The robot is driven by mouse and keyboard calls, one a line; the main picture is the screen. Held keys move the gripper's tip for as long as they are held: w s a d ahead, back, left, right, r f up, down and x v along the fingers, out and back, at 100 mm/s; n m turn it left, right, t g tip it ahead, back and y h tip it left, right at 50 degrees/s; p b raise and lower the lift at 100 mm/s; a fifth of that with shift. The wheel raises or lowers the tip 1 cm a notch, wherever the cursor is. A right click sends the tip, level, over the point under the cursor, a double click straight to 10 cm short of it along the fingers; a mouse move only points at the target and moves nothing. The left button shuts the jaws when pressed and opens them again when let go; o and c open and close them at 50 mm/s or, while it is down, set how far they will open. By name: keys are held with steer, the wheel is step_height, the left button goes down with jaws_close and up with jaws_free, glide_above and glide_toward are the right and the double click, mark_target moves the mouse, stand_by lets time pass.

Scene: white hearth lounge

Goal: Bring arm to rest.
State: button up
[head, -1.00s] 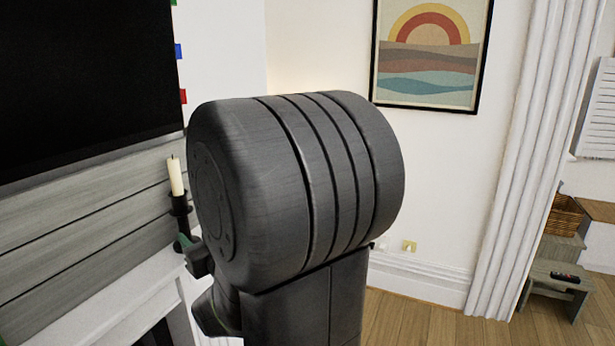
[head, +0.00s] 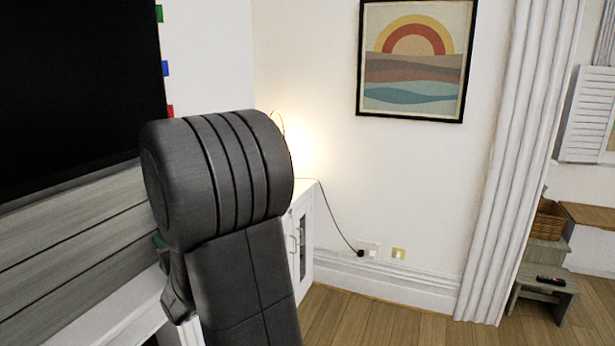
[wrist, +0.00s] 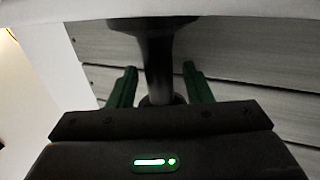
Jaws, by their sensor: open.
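My gripper (wrist: 160,80) is open in the wrist view, with one green finger on each side. A black candle holder (wrist: 155,50) shows between and beyond the fingers, its wide foot against a white surface at the top of the picture. I cannot tell whether the fingers touch it. In the head view my dark arm fills the lower left middle. Only a small part of my gripper (head: 163,256) shows at its left edge; the fingertips and the candle holder are hidden there.
A white mantel (head: 110,312) and grey plank wall (head: 70,235) lie left, under a black screen (head: 75,90). A white cabinet (head: 305,240) stands behind my arm. A small bench (head: 543,285) is far right. The wooden floor (head: 390,320) between is clear.

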steer(key=b+v, duration=0.3)
steer(key=v, duration=0.9)
steer(key=p+x, duration=0.3)
steer(key=x, duration=0.8)
steer(key=shift+w+a, duration=0.15)
steer(key=shift+w+a+f+b, duration=0.25)
steer(key=shift+f+b, duration=0.15)
steer(key=shift+b, duration=0.1)
step_height(320, 180, up, 7)
steer(key=shift+s+d+r, duration=0.15)
steer(key=shift+d, duration=0.05)
steer(key=shift+d+r+b, duration=0.15)
steer(key=shift+r+b, duration=0.1)
steer(key=shift+b, duration=0.05)
steer(key=shift+s+d, duration=0.15)
steer(key=shift+d, duration=0.1)
